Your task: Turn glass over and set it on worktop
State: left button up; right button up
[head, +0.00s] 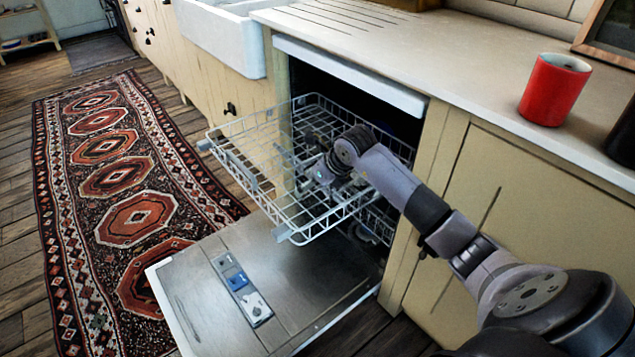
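My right arm reaches from the lower right to the pulled-out upper rack (262,205) of the open dishwasher. My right gripper (305,172) is low inside the rack, pointing left. Its fingers are small and blend with the white wires, so I cannot tell whether they are open or shut. A faint clear shape (283,160) by the fingertips may be the glass; its outline and which way up it is are unclear. The pale worktop (440,60) runs above the dishwasher. My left gripper is not in view.
A red mug (552,92) stands on the worktop at right, with a dark object (624,140) at the right edge. The worktop left of the mug is clear. The dishwasher door (300,290) lies open below the rack. A white sink (222,38) is at upper left.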

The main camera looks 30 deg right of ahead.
jog(key=shift+c, duration=0.2)
jog(key=c, duration=1.3)
jog(key=shift+c, duration=0.6)
jog(key=shift+r, duration=0.15)
